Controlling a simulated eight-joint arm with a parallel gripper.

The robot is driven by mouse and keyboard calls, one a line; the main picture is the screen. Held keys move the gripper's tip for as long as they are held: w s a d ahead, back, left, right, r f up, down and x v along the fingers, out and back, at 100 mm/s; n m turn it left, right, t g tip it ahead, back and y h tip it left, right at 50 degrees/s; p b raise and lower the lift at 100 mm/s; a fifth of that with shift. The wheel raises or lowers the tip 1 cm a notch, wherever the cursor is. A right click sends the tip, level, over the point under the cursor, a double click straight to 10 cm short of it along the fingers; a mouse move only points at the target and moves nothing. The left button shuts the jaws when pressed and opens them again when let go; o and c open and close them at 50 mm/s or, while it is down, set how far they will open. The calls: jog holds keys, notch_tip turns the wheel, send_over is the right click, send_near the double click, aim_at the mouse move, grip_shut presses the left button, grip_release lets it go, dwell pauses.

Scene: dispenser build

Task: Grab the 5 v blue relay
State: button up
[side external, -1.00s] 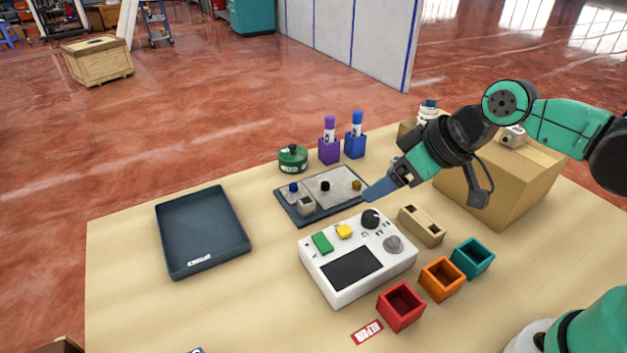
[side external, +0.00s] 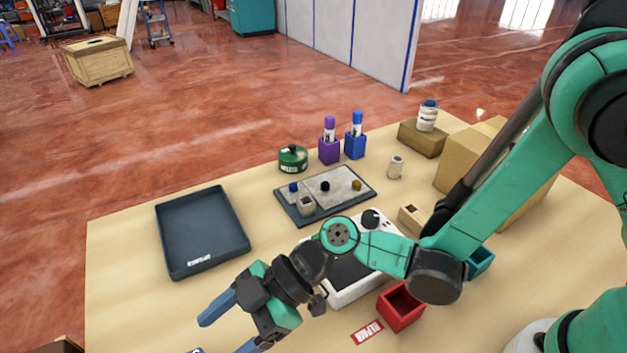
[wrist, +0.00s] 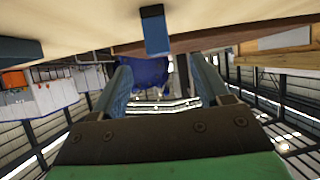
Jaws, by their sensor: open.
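In the wrist view, a small blue block (wrist: 155,30) shows at the tabletop's edge, ahead of my fingers and apart from them. It may be the blue relay, but I cannot read any marking. In the side view, a blue and white piece (side external: 196,351) is cut off by the bottom edge of the picture, close to my gripper. I cannot tell if it is the same thing. My gripper (side external: 224,334) is open, low over the table's front, its two blue fingers spread with nothing between them. It also shows in the wrist view (wrist: 158,66).
A dark tray (side external: 174,262) lies left. The white control box (side external: 345,300) is partly hidden by my arm, beside a red bin (side external: 401,322). Behind are a component board (side external: 335,205), two marker holders, a green round container (side external: 293,160) and cardboard boxes.

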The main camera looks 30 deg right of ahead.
aim_at(202, 352)
jog(key=shift+x, duration=1.65)
grip_shut()
jog(key=shift+r, duration=0.1)
